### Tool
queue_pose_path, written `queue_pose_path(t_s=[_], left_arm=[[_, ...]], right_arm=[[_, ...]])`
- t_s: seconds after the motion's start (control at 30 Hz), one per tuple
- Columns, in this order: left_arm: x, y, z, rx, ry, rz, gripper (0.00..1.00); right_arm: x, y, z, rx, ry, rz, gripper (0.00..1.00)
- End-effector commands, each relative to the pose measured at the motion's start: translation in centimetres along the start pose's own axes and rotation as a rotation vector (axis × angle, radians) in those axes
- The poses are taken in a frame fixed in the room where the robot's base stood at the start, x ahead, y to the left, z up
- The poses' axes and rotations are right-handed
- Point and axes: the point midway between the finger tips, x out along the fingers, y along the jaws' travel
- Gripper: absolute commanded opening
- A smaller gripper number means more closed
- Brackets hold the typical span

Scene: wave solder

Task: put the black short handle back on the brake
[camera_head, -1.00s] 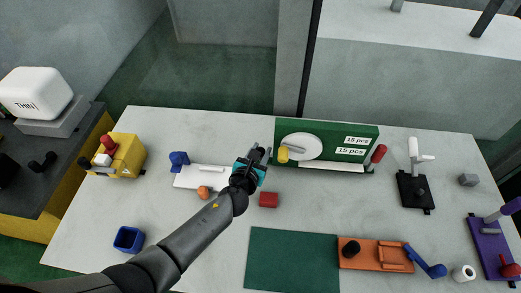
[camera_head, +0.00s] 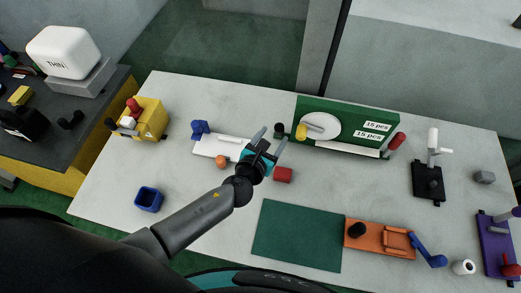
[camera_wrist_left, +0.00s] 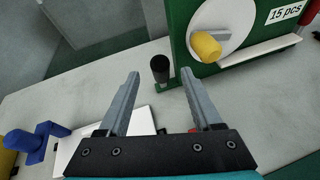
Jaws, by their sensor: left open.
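A short black cylinder with a grey lower part, which looks like the black short handle (camera_head: 279,131), stands upright by the left end of the green board. It also shows in the left wrist view (camera_wrist_left: 160,68), beyond my fingertips and apart from them. My left gripper (camera_head: 271,137) is open and empty above the table, between the white plate and the green board; its fingers also show in the left wrist view (camera_wrist_left: 162,85). I cannot tell for sure which fixture is the brake. My right gripper is not in view.
The green board (camera_head: 345,122) carries a white disc with a yellow knob and a red handle (camera_head: 396,141). A white plate (camera_head: 207,148), a red block (camera_head: 283,175) and a yellow box (camera_head: 151,119) are nearby. A black-based stand (camera_head: 426,180) and an orange fixture (camera_head: 372,243) stand to the right.

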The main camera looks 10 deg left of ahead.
Motion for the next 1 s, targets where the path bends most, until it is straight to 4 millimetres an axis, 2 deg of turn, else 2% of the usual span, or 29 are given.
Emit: queue_pose_path(t_s=[0.03, 0.2, 0.43, 0.6, 0.9, 1.0], left_arm=[[-1.2, 0.0, 0.0, 0.001, 0.002, -0.002, 0.66], [-4.5, 0.0, 0.1, 0.000, 0.002, -0.003, 0.66], [-7.8, 0.0, -0.1, 0.000, 0.002, -0.002, 0.66], [-8.9, 0.0, -0.1, -0.001, 0.001, -0.001, 0.66], [-9.0, 0.0, 0.0, 0.000, 0.000, -0.001, 0.66], [-9.0, 0.0, -0.2, -0.001, 0.001, 0.000, 0.56]], right_arm=[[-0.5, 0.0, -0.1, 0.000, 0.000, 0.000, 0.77], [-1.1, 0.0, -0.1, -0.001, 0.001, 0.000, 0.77], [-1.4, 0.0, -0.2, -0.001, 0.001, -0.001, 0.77], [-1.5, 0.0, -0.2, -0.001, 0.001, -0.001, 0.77], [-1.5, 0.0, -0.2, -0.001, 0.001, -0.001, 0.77], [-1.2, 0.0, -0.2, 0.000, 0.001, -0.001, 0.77]])
